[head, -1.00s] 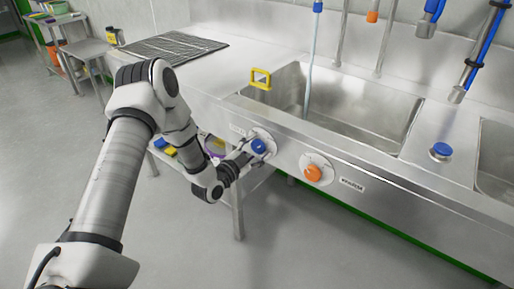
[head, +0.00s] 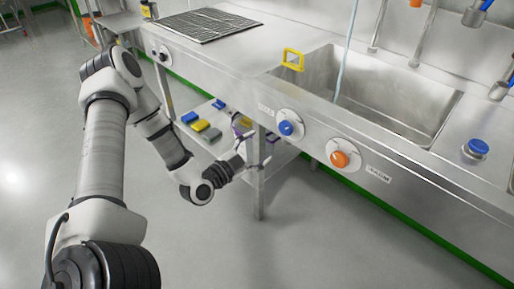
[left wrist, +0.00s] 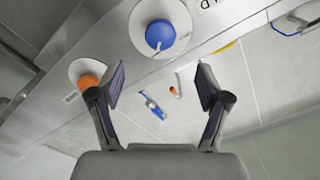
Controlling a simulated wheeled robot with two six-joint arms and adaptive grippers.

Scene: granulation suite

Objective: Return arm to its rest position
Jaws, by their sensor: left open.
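My left gripper (head: 254,149) is open and empty in front of the sink unit, below and left of the blue knob (head: 290,128). In the left wrist view its two fingers (left wrist: 163,92) stand wide apart with nothing between them. The blue knob (left wrist: 160,35) shows beyond the fingertips there, apart from them, with the orange knob (left wrist: 88,84) to its left. The orange knob (head: 340,159) is to the right of the blue one in the head view. My right gripper is not in view.
The steel sink (head: 395,95) has a yellow frame-shaped object (head: 292,59) at its left rim. A lower shelf (head: 222,146) holds blue, yellow and green items near my arm. A dark ribbed mat (head: 208,25) lies on the counter.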

